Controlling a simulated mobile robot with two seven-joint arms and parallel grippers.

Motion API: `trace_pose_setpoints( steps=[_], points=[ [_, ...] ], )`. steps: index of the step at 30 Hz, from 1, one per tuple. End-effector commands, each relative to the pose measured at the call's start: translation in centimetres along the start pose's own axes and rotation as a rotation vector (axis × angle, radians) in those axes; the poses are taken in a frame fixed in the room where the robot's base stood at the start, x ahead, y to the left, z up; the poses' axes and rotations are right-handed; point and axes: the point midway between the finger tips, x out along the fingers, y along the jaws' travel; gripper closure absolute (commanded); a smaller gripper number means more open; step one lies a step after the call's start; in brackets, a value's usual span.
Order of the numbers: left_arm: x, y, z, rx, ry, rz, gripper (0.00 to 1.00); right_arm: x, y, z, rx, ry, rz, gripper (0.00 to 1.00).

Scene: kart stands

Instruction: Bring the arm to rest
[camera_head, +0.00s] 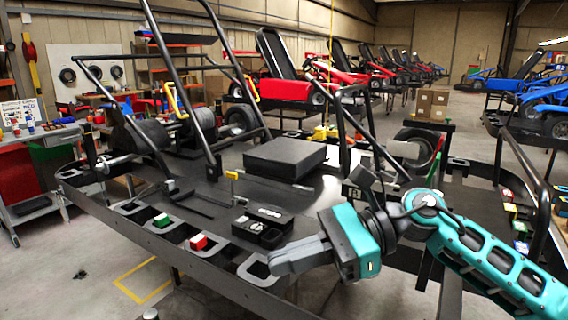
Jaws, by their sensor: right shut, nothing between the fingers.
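My right gripper (278,264) is shut and empty. It points left, over the near edge of the black kart stand, beside the small black box with open compartments (262,226). Its teal arm comes in from the lower right. My left gripper does not show in the head view.
The black stand (200,207) carries a tubular frame (170,75) and a flat black box (285,157). A green block (161,220) and a red block (198,241) sit in its front-edge pockets. Bars (362,130) rise behind my right arm. Open floor lies at front left.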

Motion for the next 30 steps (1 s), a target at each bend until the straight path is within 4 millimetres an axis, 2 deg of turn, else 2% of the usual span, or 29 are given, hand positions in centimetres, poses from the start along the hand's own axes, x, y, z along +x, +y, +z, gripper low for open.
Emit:
trace_pose_setpoints(
  steps=[1,4,8,11,14,17,19,23,25,26,27,30],
  points=[
    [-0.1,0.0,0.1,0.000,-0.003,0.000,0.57,1.0,0.2,0.0,0.121,-0.111,-0.029,1.00],
    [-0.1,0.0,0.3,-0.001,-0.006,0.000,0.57,1.7,-0.1,0.4,0.373,-0.327,-0.097,1.00],
    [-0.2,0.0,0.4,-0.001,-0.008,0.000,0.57,1.2,-1.0,-0.5,0.728,-0.605,-0.181,1.00],
    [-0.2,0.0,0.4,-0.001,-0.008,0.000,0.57,0.0,-1.6,-2.6,1.014,-0.816,-0.242,1.00],
    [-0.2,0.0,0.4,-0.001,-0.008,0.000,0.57,-1.5,-1.9,-5.8,1.303,-1.030,-0.302,1.00],
    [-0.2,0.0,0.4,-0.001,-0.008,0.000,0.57,-3.1,-1.3,-10.3,1.595,-1.249,-0.364,1.00],
    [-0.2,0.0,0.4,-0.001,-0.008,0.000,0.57,-4.0,-0.2,-13.9,1.794,-1.407,-0.410,1.00],
    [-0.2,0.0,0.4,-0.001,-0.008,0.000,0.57,-5.5,3.8,-21.3,2.150,-1.718,-0.503,1.00],
    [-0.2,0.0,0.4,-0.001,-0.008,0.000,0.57,-5.9,6.9,-25.3,2.323,-1.894,-0.560,1.00],
    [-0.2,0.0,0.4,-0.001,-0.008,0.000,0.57,-6.0,8.4,-26.9,-2.373,1.957,0.581,1.00],
    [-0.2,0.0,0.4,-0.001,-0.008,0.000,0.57,-6.0,10.3,-28.7,-2.261,1.893,0.565,1.00],
    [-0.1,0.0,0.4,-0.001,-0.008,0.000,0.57,-6.0,14.9,-32.2,-2.028,1.769,0.536,1.00]
  ],
)
